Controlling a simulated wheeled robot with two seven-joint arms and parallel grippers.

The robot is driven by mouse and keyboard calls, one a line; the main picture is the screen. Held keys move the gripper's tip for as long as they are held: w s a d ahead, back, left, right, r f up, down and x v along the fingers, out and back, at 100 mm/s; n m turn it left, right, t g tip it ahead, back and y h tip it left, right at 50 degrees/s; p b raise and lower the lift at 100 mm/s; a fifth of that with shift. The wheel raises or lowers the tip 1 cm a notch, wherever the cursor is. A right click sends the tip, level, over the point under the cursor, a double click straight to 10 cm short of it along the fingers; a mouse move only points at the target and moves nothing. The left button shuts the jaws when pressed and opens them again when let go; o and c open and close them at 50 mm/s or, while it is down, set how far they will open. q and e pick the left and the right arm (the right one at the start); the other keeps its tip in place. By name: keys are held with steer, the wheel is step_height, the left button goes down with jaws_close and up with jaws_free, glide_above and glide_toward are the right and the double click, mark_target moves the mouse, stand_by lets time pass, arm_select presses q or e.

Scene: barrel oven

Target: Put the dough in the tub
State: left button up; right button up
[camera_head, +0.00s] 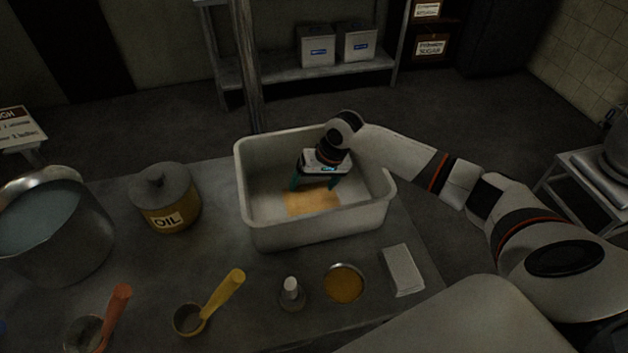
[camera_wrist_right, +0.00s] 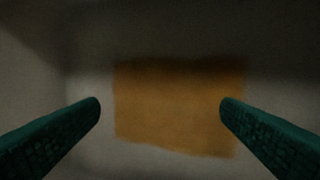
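The tub (camera_head: 317,229) is a white rectangular open bin on the grey table. A flat tan-orange patch (camera_head: 311,200) lies on the tub's floor; it looks like the dough, though I cannot tell how thick it is. It also shows in the right wrist view as an orange rectangle (camera_wrist_right: 178,105). My right gripper (camera_head: 316,187) reaches down into the tub above the patch. Its green fingers are wide apart with nothing between them, and in the right wrist view the fingertips (camera_wrist_right: 160,108) stand on either side of the patch. My left gripper is not in view.
A lidded oil pot (camera_head: 164,198) and a large pot of bluish liquid (camera_head: 50,225) stand left of the tub. In front are an orange-handled scoop (camera_head: 115,310), a yellow-handled scoop (camera_head: 222,293), a small white-topped item (camera_head: 291,291), an amber dish (camera_head: 344,284) and a pale block (camera_head: 402,269).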

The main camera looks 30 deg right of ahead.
steer(key=shift+o, duration=0.2)
steer(key=shift+r, duration=0.15)
steer(key=v, duration=1.2)
